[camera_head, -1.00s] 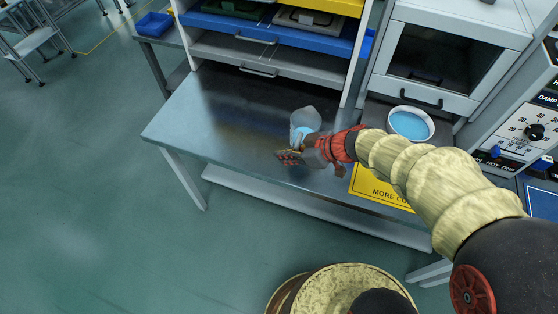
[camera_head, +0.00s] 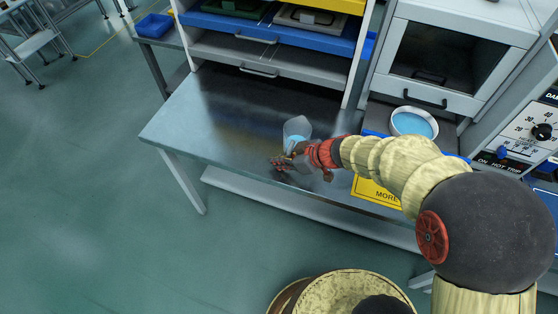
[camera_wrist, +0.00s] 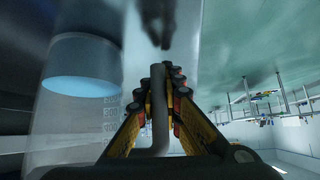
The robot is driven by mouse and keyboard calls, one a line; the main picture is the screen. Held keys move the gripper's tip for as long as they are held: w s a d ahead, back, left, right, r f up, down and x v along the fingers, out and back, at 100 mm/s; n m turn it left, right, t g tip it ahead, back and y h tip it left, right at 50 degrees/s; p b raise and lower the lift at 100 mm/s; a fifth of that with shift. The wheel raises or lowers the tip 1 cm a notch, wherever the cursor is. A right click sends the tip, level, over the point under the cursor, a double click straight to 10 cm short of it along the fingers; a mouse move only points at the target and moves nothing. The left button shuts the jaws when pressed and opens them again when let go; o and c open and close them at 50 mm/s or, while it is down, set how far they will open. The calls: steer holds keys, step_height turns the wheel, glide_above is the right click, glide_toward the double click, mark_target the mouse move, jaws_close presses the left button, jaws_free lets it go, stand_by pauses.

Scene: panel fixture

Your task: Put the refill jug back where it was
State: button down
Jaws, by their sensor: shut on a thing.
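The refill jug (camera_head: 297,128) is clear, with blue liquid inside. My gripper (camera_head: 285,162) is at its near side, over the metal bench (camera_head: 205,115). In the wrist view the jug (camera_wrist: 80,115) fills the left side, with printed measuring marks and a level blue surface. My gripper (camera_wrist: 160,95) is shut on its grey upright handle (camera_wrist: 159,115), which sits between the fingers. The jug looks upright. I cannot tell whether its base touches the bench; my gripper hides part of it.
A white bowl of blue liquid (camera_head: 414,123) stands right of the jug, beyond my arm. A yellow sign (camera_head: 376,193) is at the bench's front right, partly behind my arm. Drawers (camera_head: 270,62) rise behind the bench. The bench's left part is clear.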

steer(key=shift+f, duration=0.1)
steer(key=c, duration=1.9)
jaws_free()
steer(key=shift+r, duration=0.25)
steer(key=shift+s+d+r+m+t+h+p, duration=0.15)
steer(key=shift+s+d+r+m+h+p, duration=0.35)
steer(key=shift+s+d+r+m+h, duration=2.3)
steer(key=shift+s+d+r+m+t+y+p, duration=0.35)
steer(key=shift+s+d+r+m, duration=0.7)
steer(key=shift+s+d+r, duration=3.9)
steer(key=shift+s+d+r+m+h+p, duration=0.6)
steer(key=shift+s+d+r+m+h, duration=1.55)
steer(key=shift+r, duration=3.45)
